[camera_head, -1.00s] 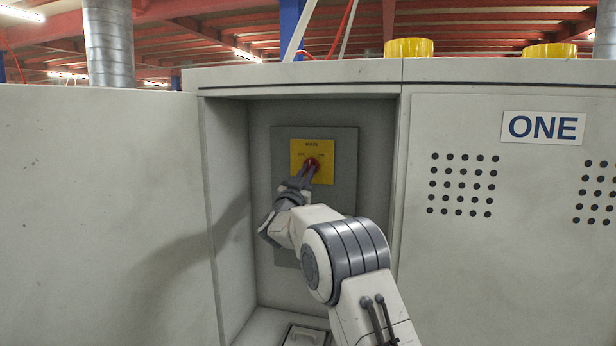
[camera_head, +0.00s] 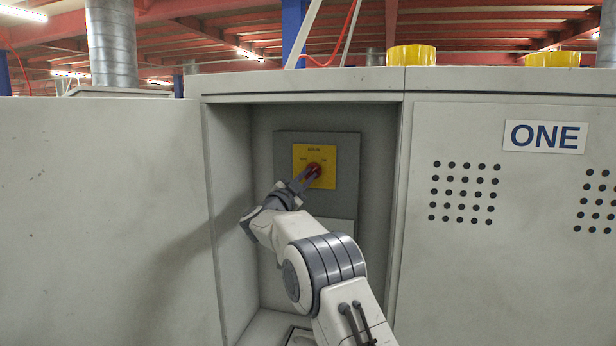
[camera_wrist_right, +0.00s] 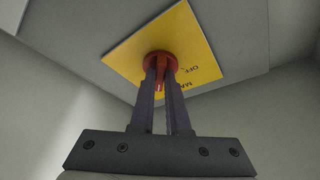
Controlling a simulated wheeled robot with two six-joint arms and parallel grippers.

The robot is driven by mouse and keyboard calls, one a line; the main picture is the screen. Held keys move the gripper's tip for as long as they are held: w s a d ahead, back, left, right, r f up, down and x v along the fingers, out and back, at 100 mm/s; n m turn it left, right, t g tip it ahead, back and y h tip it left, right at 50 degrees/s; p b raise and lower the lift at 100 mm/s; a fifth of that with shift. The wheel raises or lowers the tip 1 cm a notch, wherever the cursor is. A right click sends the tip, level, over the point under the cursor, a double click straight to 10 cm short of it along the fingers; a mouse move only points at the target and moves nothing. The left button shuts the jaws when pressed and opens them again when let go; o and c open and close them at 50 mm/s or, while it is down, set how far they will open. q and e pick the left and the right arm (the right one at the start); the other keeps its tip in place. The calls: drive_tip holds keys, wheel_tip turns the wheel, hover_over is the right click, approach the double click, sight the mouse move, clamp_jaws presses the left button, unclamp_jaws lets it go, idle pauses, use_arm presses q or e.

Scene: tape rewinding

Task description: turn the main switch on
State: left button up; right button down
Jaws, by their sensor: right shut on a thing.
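The main switch is a red rotary knob (camera_head: 315,169) on a yellow plate (camera_head: 328,152), fixed to a grey panel inside the open cabinet. My right gripper (camera_head: 307,176) reaches in from below and is shut on the red knob. In the right wrist view the knob (camera_wrist_right: 160,61) sits between the fingertips of the gripper (camera_wrist_right: 161,78). There the yellow plate (camera_wrist_right: 190,35) looks tilted relative to the fingers, and "OFF" can be read on it. The fingers partly hide the knob, so its exact pointing is hard to tell. My left gripper is not in view.
The cabinet's open door (camera_head: 100,220) stands at the left. A closed door (camera_head: 500,270) with vent holes and a "ONE" label (camera_head: 545,136) is at the right. The opening's side walls are close to my right arm. A lighter box is on the panel below the switch.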

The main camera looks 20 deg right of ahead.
idle(0.3)
drive_tip(key=c, duration=0.9)
unclamp_jaws()
drive_tip(key=shift+s+a+f, duration=0.25)
drive_tip(key=shift+a, duration=0.2)
drive_tip(key=b+v, duration=0.2)
drive_tip(key=v, duration=0.7)
drive_tip(key=shift+s+a, duration=0.2)
drive_tip(key=shift+w, duration=0.1)
